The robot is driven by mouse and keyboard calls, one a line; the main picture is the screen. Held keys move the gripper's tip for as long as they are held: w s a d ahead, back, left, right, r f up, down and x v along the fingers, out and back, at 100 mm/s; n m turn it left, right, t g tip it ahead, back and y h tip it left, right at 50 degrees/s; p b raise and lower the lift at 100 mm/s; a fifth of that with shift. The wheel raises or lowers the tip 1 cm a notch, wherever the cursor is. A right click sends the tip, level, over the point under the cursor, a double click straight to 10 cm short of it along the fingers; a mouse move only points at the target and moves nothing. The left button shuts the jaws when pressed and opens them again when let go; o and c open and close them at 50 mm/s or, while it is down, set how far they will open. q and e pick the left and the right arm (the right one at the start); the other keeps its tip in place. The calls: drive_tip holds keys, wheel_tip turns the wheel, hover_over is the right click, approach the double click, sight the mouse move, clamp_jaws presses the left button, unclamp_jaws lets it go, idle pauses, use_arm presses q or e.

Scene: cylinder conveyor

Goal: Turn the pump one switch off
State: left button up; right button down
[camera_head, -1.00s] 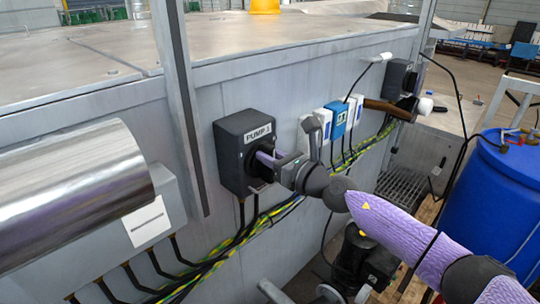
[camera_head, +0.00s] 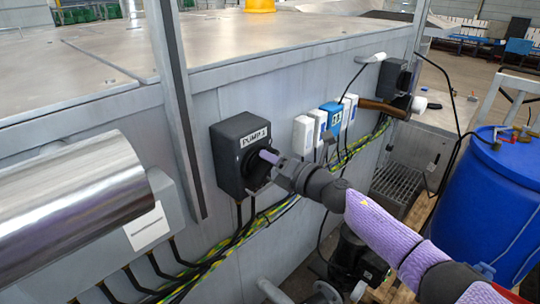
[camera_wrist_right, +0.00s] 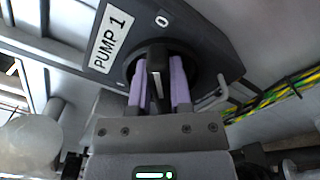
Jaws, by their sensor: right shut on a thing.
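The pump one switch box (camera_head: 228,140) is a dark grey box labelled PUMP 1 on the side wall of the grey metal tank, and it also fills the upper part of the right wrist view (camera_wrist_right: 205,45). Its black knob (camera_wrist_right: 156,65) has a pale line and lies roughly in line with the "0" mark (camera_wrist_right: 162,20). My right gripper (camera_wrist_right: 158,95) has its purple fingers shut on the knob, one on either side. In the head view my right gripper (camera_head: 268,157) reaches the box from the right and hides part of the knob. My left gripper is not in view.
White and blue sockets (camera_head: 330,118) and another dark switch box (camera_head: 394,76) are further along the wall. Yellow-green and black cables (camera_head: 262,218) run below. A blue barrel (camera_head: 492,190) stands at right, and a shiny metal cylinder (camera_head: 70,195) is at left.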

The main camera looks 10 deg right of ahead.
drive_tip(key=m, duration=0.2)
drive_tip(key=m+p, duration=0.1)
drive_tip(key=m, duration=0.1)
drive_tip(key=shift+w+d+f, duration=0.1)
drive_tip(key=shift+d+f, duration=0.1)
drive_tip(key=shift+f, duration=0.15)
drive_tip(key=shift+f+m+p, duration=0.2)
drive_tip(key=shift+m, duration=0.8)
drive_tip(key=shift+f+m+p, duration=0.15)
drive_tip(key=shift+f+m, duration=0.05)
drive_tip(key=shift+m, duration=0.8)
drive_tip(key=c, duration=0.5)
unclamp_jaws()
drive_tip(key=shift+c, duration=0.2)
drive_tip(key=v, duration=1)
